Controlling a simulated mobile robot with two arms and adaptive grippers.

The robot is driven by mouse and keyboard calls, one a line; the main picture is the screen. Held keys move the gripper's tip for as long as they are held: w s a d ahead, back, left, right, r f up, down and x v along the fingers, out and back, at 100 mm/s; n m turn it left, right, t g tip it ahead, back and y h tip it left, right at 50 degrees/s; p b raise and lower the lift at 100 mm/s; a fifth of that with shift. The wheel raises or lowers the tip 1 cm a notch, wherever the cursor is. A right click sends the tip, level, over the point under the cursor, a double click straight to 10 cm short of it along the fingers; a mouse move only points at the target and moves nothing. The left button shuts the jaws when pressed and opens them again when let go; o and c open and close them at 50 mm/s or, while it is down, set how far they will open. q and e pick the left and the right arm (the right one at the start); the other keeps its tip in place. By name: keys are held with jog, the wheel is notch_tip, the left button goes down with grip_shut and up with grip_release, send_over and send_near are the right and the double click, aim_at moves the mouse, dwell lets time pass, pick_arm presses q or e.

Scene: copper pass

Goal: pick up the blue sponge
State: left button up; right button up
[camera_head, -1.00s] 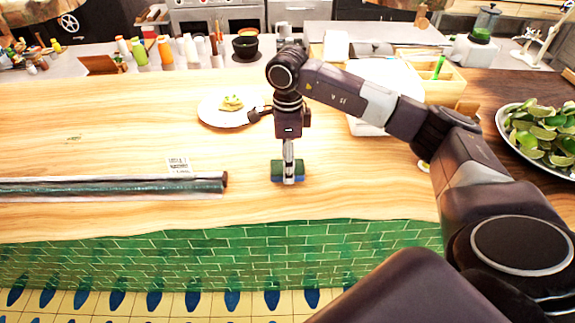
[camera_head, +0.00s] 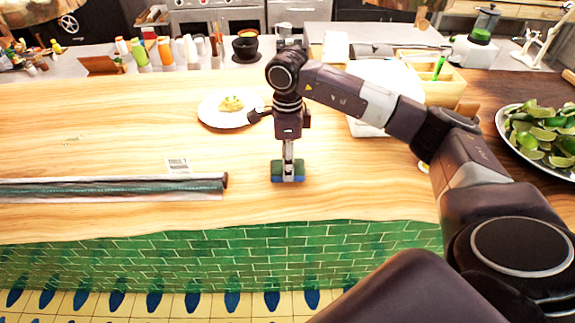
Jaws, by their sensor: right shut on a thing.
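The blue sponge (camera_head: 277,178) is a small block with a green top and a blue lower side. It is at the middle of the wooden counter, near the front edge. My right gripper (camera_head: 288,174) points straight down over it and is shut on it. The fingers cover the middle of the sponge, and its two ends show on either side. I cannot tell whether the sponge still touches the counter. My left gripper is not in view.
A white plate with food (camera_head: 222,122) is behind the gripper to the left. A long dark roll (camera_head: 120,187) lies at the left. A bowl of limes (camera_head: 543,165) and a wooden box (camera_head: 447,84) are to the right. The counter (camera_head: 110,125) is clear around the sponge.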

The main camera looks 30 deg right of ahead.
notch_tip(320, 180, up, 8)
jog(key=b, duration=0.2)
jog(key=shift+w+r+b, duration=0.15)
jog(key=shift+r+b, duration=0.05)
jog(key=shift+b, duration=0.2)
notch_tip(320, 180, up, 11)
jog(key=p, duration=0.1)
jog(key=shift+r+p, duration=0.15)
jog(key=shift+p, duration=0.15)
jog(key=s+a+f+n+b, duration=0.2)
jog(key=s+a+f+n, duration=0.3)
jog(key=n, duration=0.7)
jog(key=s+a+f+n+b, duration=0.2)
jog(key=s+a+f+n, duration=0.4)
jog(key=n, duration=0.6)
jog(key=shift+s+a+f, duration=0.15)
jog(key=shift+a+f, duration=1)
jog(key=shift+f, duration=0.7)
